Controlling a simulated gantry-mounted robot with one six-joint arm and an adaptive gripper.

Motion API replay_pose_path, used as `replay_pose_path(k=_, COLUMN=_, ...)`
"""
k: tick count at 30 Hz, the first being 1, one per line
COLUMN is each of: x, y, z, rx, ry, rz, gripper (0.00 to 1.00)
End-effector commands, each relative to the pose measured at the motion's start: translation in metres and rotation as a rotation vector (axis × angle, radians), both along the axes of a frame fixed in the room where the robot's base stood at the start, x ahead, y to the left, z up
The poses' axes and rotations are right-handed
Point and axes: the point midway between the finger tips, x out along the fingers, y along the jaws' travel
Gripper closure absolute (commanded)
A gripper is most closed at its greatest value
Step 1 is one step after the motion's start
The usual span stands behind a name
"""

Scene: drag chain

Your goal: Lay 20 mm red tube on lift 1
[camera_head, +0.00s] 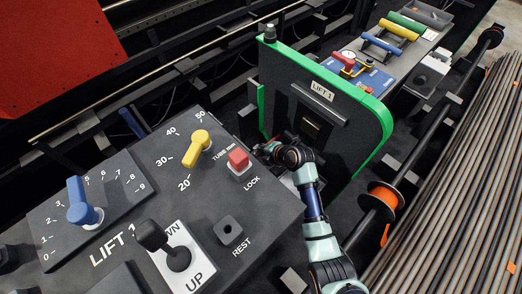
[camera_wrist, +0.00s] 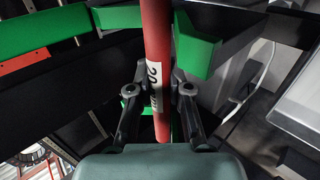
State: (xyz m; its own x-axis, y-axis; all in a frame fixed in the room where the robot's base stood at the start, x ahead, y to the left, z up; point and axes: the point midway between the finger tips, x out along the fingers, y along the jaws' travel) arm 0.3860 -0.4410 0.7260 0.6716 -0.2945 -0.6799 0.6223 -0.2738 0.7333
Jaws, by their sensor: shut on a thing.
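The red tube (camera_wrist: 157,40), with a white label reading 20, stands between the two fingers of my gripper (camera_wrist: 158,92) in the wrist view. The gripper is shut on it. Green angled pieces (camera_wrist: 200,45) show on both sides of the tube; I cannot tell whether the tube touches them. In the head view my gripper (camera_head: 280,147) is low beside the black, green-edged panel (camera_head: 340,125) labelled LIFT 1. The tube is mostly hidden there.
A console (camera_head: 130,210) marked LIFT 1 at lower left has a blue knob (camera_head: 83,207), a yellow knob (camera_head: 197,145) pointing near 20, a red LOCK button (camera_head: 239,160) and a black lever (camera_head: 165,245). Blue, yellow and green tubes (camera_head: 407,22) lie at upper right. Long bars fill the right.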

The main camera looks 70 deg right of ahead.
Motion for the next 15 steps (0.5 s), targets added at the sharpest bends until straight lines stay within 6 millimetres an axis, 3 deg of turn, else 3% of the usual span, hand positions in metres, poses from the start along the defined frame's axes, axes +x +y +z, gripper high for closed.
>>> replay_pose_path(k=1, x=0.0001, y=-0.0002, z=0.0005, rx=0.0, ry=-0.001, rz=0.0, gripper=1.0)
replay_pose_path(k=2, x=0.0001, y=-0.0002, z=0.0005, rx=0.0, ry=-0.001, rz=0.0, gripper=0.8)
replay_pose_path(k=7, x=0.0001, y=-0.0001, z=0.0004, rx=0.0, ry=0.0, rz=0.0, gripper=0.52)
replay_pose_path(k=15, x=-0.0003, y=0.0001, z=0.0001, rx=0.0, ry=0.001, rz=0.0, gripper=0.52)
